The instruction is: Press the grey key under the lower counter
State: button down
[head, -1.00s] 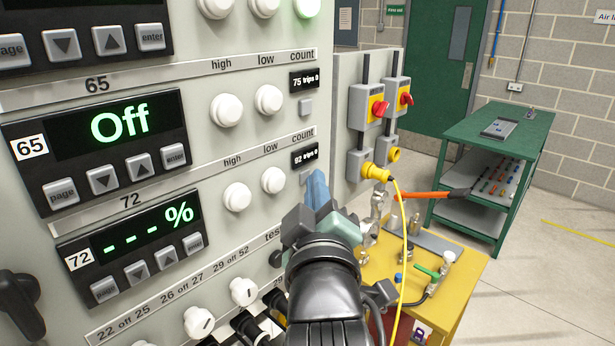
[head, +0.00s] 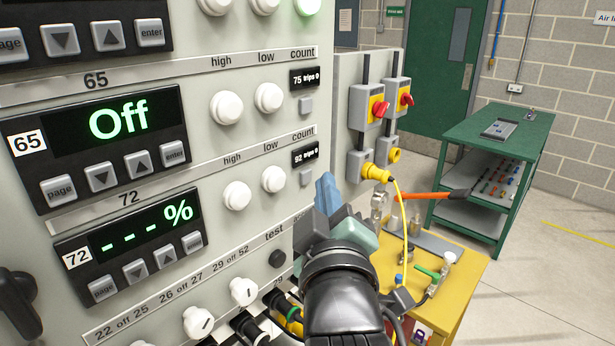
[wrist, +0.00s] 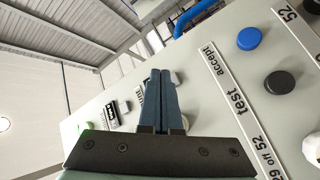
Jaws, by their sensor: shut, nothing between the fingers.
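In the wrist view, the shut fingers (wrist: 158,98) stand in front of the panel, and I cannot make out the grey key there.
The upper counter (head: 304,78) has its own grey key (head: 305,105). White round buttons (head: 273,179) sit left of the lower counter. A black button (head: 277,258) and rotary knobs (head: 243,291) are lower down. A yellow bench (head: 462,290) stands to the right.

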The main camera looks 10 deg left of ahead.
jog(key=s+d, duration=0.1)
jog(key=d, duration=0.1)
jog(key=s+d+b, duration=0.1)
jog(key=d, duration=0.1)
jog(key=shift+s, duration=0.4)
jog(key=shift+a, duration=0.1)
dwell(0.9)
jog(key=s+r+m+t+h, duration=0.1)
jog(key=s+r+m+t, duration=0.3)
jog(key=r, duration=0.6)
jog(key=s+r+m+t+h+b, duration=0.1)
jog(key=s+r+m+t, duration=0.3)
jog(key=s+r+m, duration=0.3)
notch_tip(320, 180, up, 4)
jog(key=shift+s+a+f+t+h+b, duration=0.1)
jog(key=shift+s+a+t+h+b, duration=0.25)
jog(key=shift+s, duration=0.45)
